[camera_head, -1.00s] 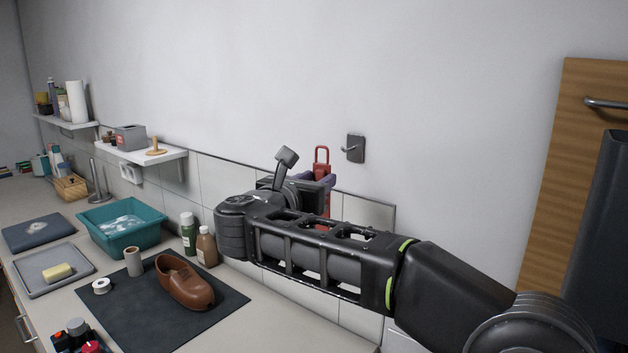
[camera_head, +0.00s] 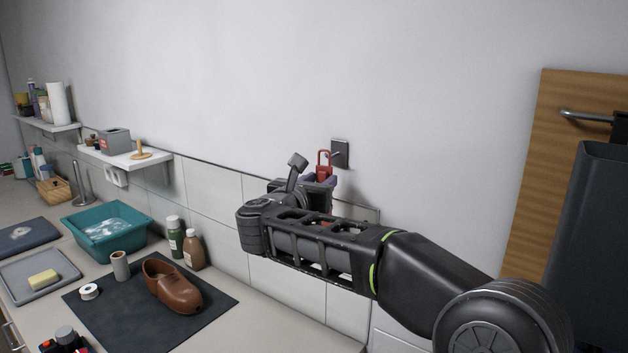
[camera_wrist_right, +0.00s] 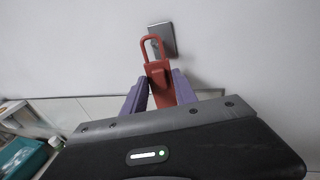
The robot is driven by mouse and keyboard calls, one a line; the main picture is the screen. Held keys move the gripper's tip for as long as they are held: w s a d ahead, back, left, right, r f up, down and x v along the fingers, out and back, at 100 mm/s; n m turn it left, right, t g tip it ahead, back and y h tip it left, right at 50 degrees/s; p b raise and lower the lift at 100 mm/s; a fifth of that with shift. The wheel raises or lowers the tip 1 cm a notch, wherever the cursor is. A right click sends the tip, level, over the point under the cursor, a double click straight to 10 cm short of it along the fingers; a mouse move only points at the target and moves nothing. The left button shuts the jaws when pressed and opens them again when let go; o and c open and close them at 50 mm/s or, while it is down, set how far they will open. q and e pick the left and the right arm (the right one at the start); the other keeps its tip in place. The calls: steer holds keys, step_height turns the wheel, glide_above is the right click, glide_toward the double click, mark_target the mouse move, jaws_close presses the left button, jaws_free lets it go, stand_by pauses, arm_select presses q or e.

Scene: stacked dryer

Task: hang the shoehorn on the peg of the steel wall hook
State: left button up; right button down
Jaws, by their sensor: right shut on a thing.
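The red shoehorn (camera_head: 324,171) is upright in my right gripper (camera_head: 318,181), with its loop end up. In the right wrist view the shoehorn (camera_wrist_right: 159,82) stands between the two purple fingers of the gripper (camera_wrist_right: 160,90), which are shut on it. The steel wall hook (camera_head: 340,153) is a small dark plate on the wall, just behind and right of the loop. In the right wrist view the hook (camera_wrist_right: 163,38) shows partly behind the loop. I cannot tell whether its peg is through the loop. The shoehorn's lower part is mostly hidden by my arm. My left gripper is not in view.
Below is a counter with a brown shoe (camera_head: 171,287) on a dark mat (camera_head: 215,292), two bottles (camera_head: 191,250) and a teal basin (camera_head: 104,241). A white shelf (camera_head: 126,159) is left. A wooden board (camera_head: 540,180) with a dark hanging item (camera_head: 600,240) is right. The wall around the hook is clear.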

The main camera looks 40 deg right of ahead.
steer(key=shift+w+d+p, duration=0.2)
steer(key=shift+d+p, duration=0.2)
steer(key=shift+d, duration=0.45)
steer(key=shift+d+f+b, duration=0.25)
steer(key=shift+f+b, duration=0.15)
steer(key=shift+b, duration=0.2)
steer(key=shift+w+d+f+b, duration=0.15)
steer(key=shift+d+b, duration=0.2)
steer(key=shift+b, duration=0.35)
steer(key=c, duration=0.9)
jaws_free()
